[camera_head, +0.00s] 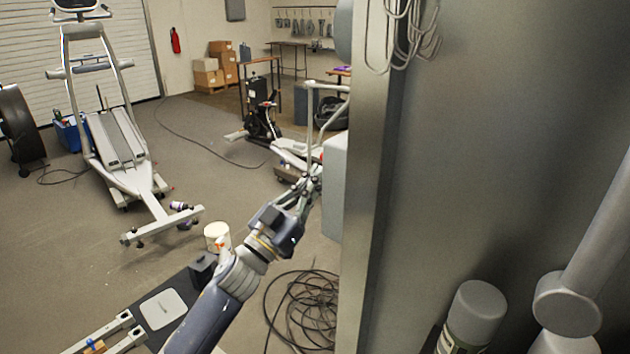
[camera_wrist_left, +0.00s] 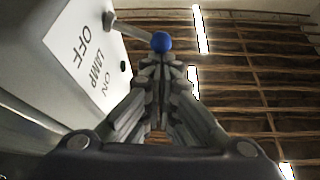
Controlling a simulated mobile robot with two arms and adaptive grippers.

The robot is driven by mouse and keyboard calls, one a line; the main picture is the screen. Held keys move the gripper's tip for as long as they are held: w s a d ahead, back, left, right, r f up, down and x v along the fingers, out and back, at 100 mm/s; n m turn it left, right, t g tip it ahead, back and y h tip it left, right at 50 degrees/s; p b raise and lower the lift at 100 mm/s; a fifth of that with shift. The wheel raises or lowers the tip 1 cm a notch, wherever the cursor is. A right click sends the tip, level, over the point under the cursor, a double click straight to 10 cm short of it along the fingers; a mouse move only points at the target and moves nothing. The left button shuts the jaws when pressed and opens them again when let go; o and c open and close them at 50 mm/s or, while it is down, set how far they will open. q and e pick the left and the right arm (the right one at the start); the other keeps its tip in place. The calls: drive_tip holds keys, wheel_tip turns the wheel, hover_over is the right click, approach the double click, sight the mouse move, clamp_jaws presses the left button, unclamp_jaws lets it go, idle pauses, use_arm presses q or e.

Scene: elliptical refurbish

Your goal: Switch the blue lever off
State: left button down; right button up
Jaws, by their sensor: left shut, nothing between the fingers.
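The blue lever is a grey rod with a blue ball knob (camera_wrist_left: 161,42) in the left wrist view. The rod comes out of a pale switch box (camera_wrist_left: 60,45) with a label reading OFF, LAMP and ON. The OFF word is nearer the rod's base than the ON word. My left gripper (camera_wrist_left: 160,62) is shut and empty, its fingertips just below the knob in the picture; I cannot tell whether they touch. In the head view the left gripper (camera_head: 313,180) is beside the box (camera_head: 334,188), and the blue knob cannot be made out. My right gripper is not in view.
A grey metal wall or cabinet side (camera_head: 480,150) fills the right of the head view. Coiled black cable (camera_head: 305,305) lies on the floor below the left arm. A white bucket (camera_head: 217,236) and exercise machine (camera_head: 118,140) stand left; floor between is mostly open.

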use_arm(q)
drive_tip(key=shift+w+a+f+n+t+y, duration=0.15)
drive_tip(key=shift+n+y, duration=0.1)
drive_tip(key=shift+n, duration=0.2)
drive_tip(key=shift+f+n+t+y, duration=0.15)
drive_tip(key=shift+n+y, duration=0.1)
drive_tip(key=shift+n, duration=0.2)
drive_tip(key=n+y, duration=0.1)
drive_tip(key=n, duration=0.2)
drive_tip(key=f+n+t+y+p, duration=0.1)
drive_tip(key=n+y, duration=0.1)
drive_tip(key=a+f+n+t+y, duration=0.1)
drive_tip(key=n+y, duration=0.1)
drive_tip(key=n, duration=0.1)
drive_tip(key=shift+w+f+n, duration=0.15)
drive_tip(key=shift+w+n, duration=0.15)
drive_tip(key=shift+w, duration=0.05)
drive_tip(key=shift+f, duration=0.1)
